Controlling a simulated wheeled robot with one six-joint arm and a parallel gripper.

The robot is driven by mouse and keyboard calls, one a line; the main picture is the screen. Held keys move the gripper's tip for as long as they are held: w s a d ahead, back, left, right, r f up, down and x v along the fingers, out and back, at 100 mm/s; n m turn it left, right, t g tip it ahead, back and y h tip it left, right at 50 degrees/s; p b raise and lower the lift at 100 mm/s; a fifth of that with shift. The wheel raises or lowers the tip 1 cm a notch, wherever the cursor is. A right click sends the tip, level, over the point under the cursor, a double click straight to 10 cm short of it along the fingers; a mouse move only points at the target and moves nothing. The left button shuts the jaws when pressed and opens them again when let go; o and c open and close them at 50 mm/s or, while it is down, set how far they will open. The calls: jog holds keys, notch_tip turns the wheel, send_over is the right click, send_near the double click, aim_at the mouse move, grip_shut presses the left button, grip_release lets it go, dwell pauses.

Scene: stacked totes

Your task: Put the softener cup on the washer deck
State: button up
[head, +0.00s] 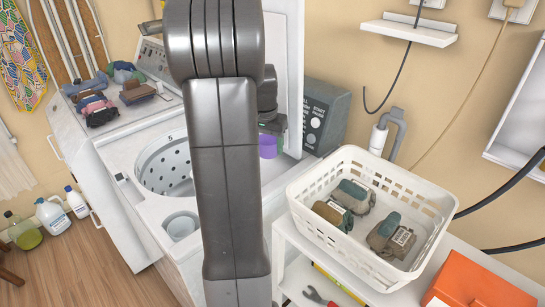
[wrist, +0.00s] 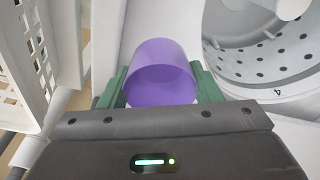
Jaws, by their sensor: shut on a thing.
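The softener cup (head: 267,146) is purple and shows just right of my arm in the head view, partly hidden by it. In the wrist view the cup (wrist: 160,65) sits between the green fingers of my gripper (wrist: 163,88), which is shut on it. My gripper (head: 270,126) is mostly hidden behind my arm in the head view. The white washer deck (head: 150,205) surrounds an open perforated drum (head: 165,165) and a round recess (head: 181,225). The drum (wrist: 265,50) also shows to the right of the cup in the wrist view. I cannot tell how high the cup is held.
A white basket (head: 370,200) with several rolled cloths stands on a white shelf unit at the right. A grey START box (head: 325,115) is behind it. Folded clothes (head: 100,98) lie at the left. An orange box (head: 475,282) is at the lower right.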

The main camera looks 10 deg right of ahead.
aim_at(273, 168)
jog(key=shift+w+d, duration=0.5)
jog(key=shift+d, duration=0.3)
jog(key=shift+s+a+f, duration=0.1)
jog(key=shift+f, duration=0.6)
notch_tip(273, 168, down, 5)
jog(key=shift+a+f, duration=0.1)
jog(key=shift+d+f+p, duration=0.2)
jog(key=shift+f+p, duration=0.05)
jog(key=shift+p, duration=0.15)
jog(key=shift+f, duration=0.2)
jog(key=o, duration=0.7)
jog(key=shift+r, duration=0.1)
